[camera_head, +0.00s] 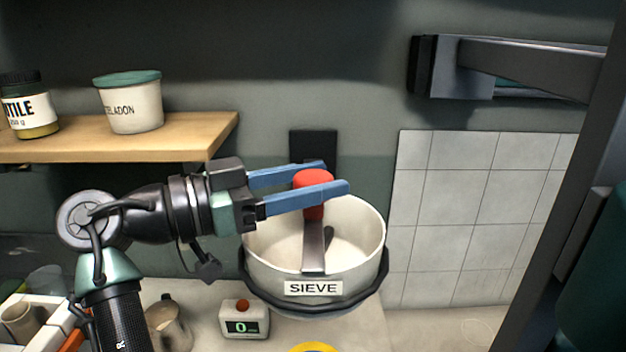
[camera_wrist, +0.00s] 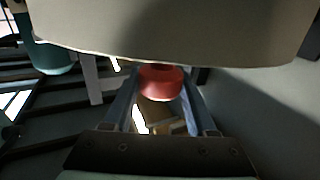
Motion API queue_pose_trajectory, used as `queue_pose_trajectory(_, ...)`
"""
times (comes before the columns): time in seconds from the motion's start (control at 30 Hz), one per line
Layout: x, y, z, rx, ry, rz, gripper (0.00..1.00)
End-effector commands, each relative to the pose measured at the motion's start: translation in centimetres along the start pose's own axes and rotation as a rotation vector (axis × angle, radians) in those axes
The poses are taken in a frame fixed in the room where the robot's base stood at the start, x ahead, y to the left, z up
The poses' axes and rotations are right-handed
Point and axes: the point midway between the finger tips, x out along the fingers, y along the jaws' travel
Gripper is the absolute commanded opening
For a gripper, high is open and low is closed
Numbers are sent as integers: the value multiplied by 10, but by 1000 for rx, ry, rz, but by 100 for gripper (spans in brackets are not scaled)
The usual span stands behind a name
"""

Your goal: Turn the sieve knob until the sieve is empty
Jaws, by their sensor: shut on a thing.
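The sieve (camera_head: 365,232) is a white round bowl with a "SIEVE" label, held in a dark ring against the wall. Its red knob (camera_head: 313,181) stands above the bowl on a grey crank arm (camera_head: 314,248). My gripper (camera_head: 333,178) reaches in from the left, its two blue fingers on either side of the knob, shut on it. In the wrist view the red knob (camera_wrist: 161,83) sits between the fingertips, just below the pale sieve wall (camera_wrist: 170,30). The part of the bowl's inside that shows looks pale; I cannot tell whether material is left in it.
A wooden shelf (camera_head: 190,134) at the upper left holds a jar (camera_head: 29,108) and a celadon tub (camera_head: 133,106). A small display box (camera_head: 243,319) and a pitcher (camera_head: 168,325) stand on the counter below. A metal bracket (camera_head: 520,65) sticks out at the upper right.

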Motion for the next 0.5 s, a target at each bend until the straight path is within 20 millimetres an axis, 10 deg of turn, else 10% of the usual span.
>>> queue_pose_trajectory(0.03,0,0,1,-4,-3,1,2)
queue_pose_trajectory(0.07,0,0,1,-4,-3,1,62)
queue_pose_trajectory(0.2,0,0,1,-3,-2,0,87)
queue_pose_trajectory(0.5,-1,0,1,-1,-1,-1,87)
